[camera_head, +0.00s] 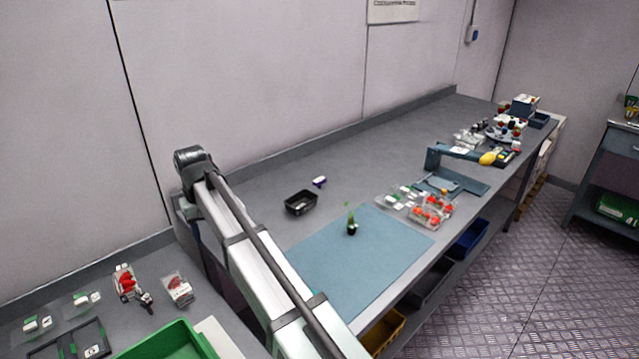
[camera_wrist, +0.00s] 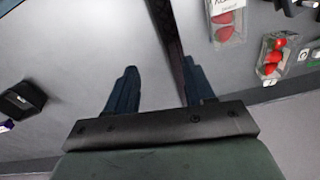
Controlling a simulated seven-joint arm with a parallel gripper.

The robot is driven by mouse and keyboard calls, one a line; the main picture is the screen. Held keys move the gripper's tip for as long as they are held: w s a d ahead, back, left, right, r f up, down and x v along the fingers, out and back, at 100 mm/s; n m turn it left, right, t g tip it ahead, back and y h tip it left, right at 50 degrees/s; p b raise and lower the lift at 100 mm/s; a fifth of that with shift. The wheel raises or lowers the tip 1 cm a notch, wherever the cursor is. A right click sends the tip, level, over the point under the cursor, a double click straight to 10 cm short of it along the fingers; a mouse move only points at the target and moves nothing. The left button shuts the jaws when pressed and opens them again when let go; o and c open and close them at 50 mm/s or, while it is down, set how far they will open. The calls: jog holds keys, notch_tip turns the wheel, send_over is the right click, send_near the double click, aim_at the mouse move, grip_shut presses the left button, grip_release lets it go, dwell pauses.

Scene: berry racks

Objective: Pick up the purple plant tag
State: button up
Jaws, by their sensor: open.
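The purple plant tag (camera_head: 319,182) is a small purple and white piece on the grey bench, just behind and right of a small black tray (camera_head: 300,202). In the wrist view a bit of purple (camera_wrist: 5,125) shows at the left edge beside the black tray (camera_wrist: 22,98); most of it is out of frame. My gripper (camera_wrist: 160,88) is open with nothing between its two dark fingers. It is well to the side of the tag, over the seam between two bench surfaces. In the head view my arm crosses the front, and I cannot make out the fingers.
A blue mat (camera_head: 375,255) with a potted seedling (camera_head: 352,225) lies right of the tray. Strawberry packs (camera_head: 432,212) and a blue-grey stand (camera_head: 460,170) are farther right. A green crate (camera_head: 170,343) is at lower left. The bench behind the tag is clear.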

jog(key=w+d+r+m, duration=0.3)
jog(key=w+d, duration=1)
jog(key=d, duration=0.1)
jog(key=w+d+r+m, duration=0.3)
jog(key=w+d, duration=1)
notch_tip(320, 180, up, 2)
jog(key=m, duration=0.5)
send_over(320, 179)
jog(key=f+m, duration=0.2)
jog(key=f, duration=0.2)
jog(key=f+m, duration=0.3)
jog(key=f, duration=0.1)
jog(key=shift+w+d+f, duration=0.1)
jog(key=shift+w+d, duration=0.05)
jog(key=shift+d, duration=0.05)
jog(key=shift+s+a+f, duration=0.15)
jog(key=shift+f, duration=1.2)
jog(key=shift+s+a+f, duration=0.1)
jog(key=shift+s+f, duration=0.05)
jog(key=shift+f, duration=1.2)
